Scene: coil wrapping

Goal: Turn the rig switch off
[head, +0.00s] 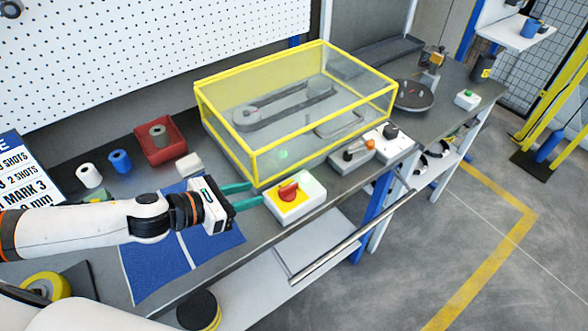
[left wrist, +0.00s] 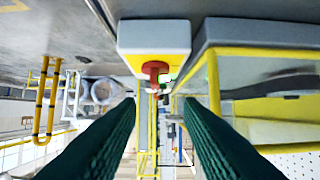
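The rig switch (head: 289,191) is a red rotary knob on a yellow plate, on a white box (head: 297,204) at the bench's front edge, before the yellow-framed guard. In the left wrist view the red knob (left wrist: 155,72) sticks out from the white and yellow box (left wrist: 153,40), beyond the fingers. My left gripper (head: 252,194) has two green fingers, spread apart and empty, just left of the box. In the left wrist view the left gripper (left wrist: 162,125) shows a wide gap between its fingers, with the knob in line with that gap. My right gripper is not in view.
The clear guard with a yellow frame (head: 255,161) stands right behind the switch box. A blue mat (head: 165,262) lies under my left arm. A red block (head: 160,148) and spools stand at the back left.

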